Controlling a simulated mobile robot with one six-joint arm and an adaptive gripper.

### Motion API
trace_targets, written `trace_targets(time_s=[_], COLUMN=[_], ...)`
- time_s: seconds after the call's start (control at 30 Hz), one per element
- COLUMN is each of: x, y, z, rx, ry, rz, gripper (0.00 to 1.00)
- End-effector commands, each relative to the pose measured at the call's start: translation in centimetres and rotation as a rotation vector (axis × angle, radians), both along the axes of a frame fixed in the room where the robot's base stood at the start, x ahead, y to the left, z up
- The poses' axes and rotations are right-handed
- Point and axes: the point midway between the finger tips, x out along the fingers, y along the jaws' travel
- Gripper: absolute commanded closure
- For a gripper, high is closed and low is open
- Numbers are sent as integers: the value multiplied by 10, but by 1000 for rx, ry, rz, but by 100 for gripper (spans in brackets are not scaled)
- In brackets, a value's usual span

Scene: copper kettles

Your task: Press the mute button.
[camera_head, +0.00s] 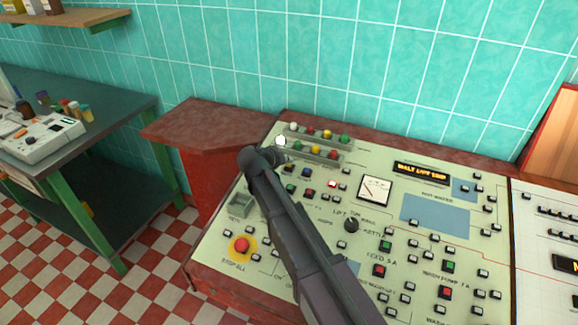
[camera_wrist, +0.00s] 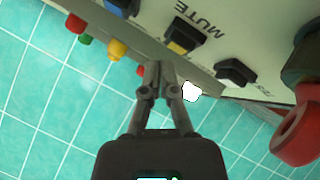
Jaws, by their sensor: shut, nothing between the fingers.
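In the wrist view the panel appears turned round, with the word MUTE by a dark square button with a yellow face, the mute button (camera_wrist: 183,40). My gripper (camera_wrist: 160,66) is shut and empty. Its fingertips show just below and left of the mute button in that picture, by the panel's grey edge strip; whether they touch anything is unclear. In the head view my arm reaches across the left part of the pale green panel (camera_head: 222,215). The arm's end is at the panel's upper left and hides what is under it; I cannot pick out the mute button there.
A large red part (camera_wrist: 297,128) stands out at right. A red stop button (camera_head: 241,245) is at the panel's lower left. Tiled wall (camera_head: 300,50) rises behind.

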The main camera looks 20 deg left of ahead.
Motion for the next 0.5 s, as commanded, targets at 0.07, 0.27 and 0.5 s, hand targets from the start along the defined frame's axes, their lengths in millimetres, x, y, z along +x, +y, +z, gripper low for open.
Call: trace_targets(time_s=[0.07, 0.27, 0.5], x=[1, 2, 2], y=[0, 0, 0], z=[-2, -8, -8], rx=[0, 0, 0], ry=[0, 0, 0], rz=[0, 0, 0], gripper=[100, 100, 100])
